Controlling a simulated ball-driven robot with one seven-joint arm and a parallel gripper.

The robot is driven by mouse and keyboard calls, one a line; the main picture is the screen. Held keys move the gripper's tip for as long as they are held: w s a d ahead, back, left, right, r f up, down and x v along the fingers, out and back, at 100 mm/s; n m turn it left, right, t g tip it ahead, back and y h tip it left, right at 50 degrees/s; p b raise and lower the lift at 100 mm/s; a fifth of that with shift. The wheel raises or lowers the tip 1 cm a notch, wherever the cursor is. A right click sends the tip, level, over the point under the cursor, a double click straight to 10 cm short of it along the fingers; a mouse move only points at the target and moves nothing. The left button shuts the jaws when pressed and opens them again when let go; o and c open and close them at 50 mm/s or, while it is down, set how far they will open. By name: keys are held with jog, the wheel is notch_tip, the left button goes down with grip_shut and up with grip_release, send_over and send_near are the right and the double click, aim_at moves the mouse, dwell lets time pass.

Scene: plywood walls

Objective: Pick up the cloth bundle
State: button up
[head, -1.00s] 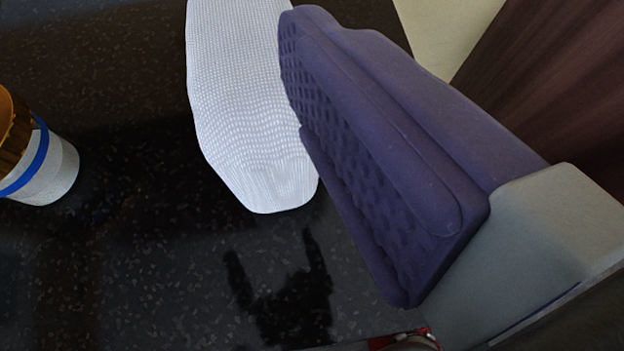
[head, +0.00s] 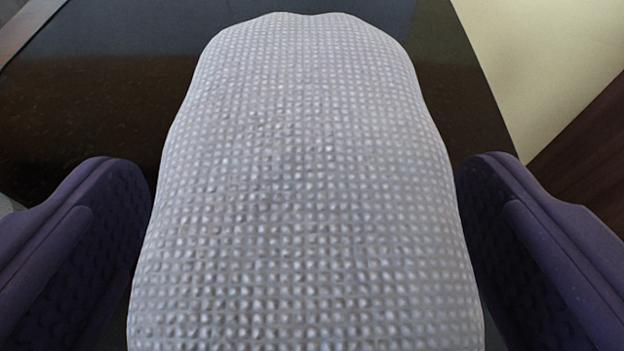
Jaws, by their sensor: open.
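The cloth bundle (head: 310,190) is a pale grey-white, waffle-textured roll that fills the middle of the head view. It lies on a dark speckled surface, and its near end runs out of the bottom of the picture. My gripper (head: 308,180) is open, with one purple padded finger on each side of the bundle. A narrow dark gap shows beside the upper part of each finger. Lower down, I cannot tell whether the fingers touch the cloth.
The dark counter (head: 90,100) is bare beyond the bundle and to its left. Its right edge runs down past the bundle, with a pale floor (head: 530,60) and a dark brown wooden panel (head: 590,160) beyond. A small pale thing shows at the left edge, mostly cut off.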

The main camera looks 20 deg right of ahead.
jog(key=shift+w+d+f, duration=0.1)
jog(key=shift+w+d, duration=0.1)
jog(key=shift+w, duration=0.15)
jog(key=shift+s, duration=0.1)
jog(key=shift+a, duration=0.15)
jog(key=c, duration=1.1)
